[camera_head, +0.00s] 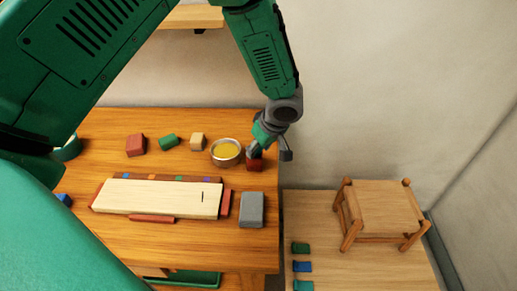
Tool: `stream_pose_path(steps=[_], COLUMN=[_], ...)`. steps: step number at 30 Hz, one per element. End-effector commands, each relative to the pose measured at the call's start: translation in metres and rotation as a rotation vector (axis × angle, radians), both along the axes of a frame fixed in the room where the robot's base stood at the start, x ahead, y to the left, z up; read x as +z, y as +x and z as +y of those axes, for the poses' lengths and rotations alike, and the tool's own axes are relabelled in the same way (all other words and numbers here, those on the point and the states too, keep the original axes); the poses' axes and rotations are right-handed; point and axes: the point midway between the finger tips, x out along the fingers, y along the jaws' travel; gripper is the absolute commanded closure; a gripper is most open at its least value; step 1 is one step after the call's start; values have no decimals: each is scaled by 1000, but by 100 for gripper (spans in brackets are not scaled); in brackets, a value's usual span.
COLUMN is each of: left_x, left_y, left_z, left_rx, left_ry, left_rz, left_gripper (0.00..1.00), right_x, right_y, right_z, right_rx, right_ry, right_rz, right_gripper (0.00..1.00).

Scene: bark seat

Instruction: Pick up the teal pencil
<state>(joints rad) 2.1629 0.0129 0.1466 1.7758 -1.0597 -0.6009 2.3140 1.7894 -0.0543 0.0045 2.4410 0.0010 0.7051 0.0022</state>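I cannot pick out a teal pencil for certain. A teal piece (303,286) lies at the bottom edge of the picture on the low wooden surface, partly cut off, and its shape is unclear. My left gripper (270,154) hangs at the right end of the wooden table, its fingers apart. One finger is close to a dark red block (255,165); I cannot tell whether they touch. I see nothing clearly held between the fingers. My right gripper is not in view.
A pale board (155,199) lies on the table (180,242) with coloured pieces around it. A bowl with yellow contents (226,153) stands just left of my gripper. A grey block (251,210) is nearer. A small stool (380,205) stands at the right.

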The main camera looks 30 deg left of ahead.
Motion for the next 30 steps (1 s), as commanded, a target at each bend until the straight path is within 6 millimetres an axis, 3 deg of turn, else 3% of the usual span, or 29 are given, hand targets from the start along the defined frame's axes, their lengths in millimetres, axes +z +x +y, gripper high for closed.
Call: stream_pose_path(steps=[7,8,11,23,30], left_x=[-2,-2,-2,3,51], left_y=[0,0,0,1,1], left_z=[-1,-2,-3,-2,-2], left_rx=[-2,-2,-2,-3,-2], left_ry=[1,2,2,-2,1], left_rz=[-2,-2,-2,-3,-6], left_gripper=[62,65,99,100,100], right_x=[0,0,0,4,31], right_y=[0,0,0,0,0], right_z=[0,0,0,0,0], right_rx=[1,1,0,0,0], right_ry=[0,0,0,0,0], right_rz=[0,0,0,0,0], right_gripper=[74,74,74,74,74])
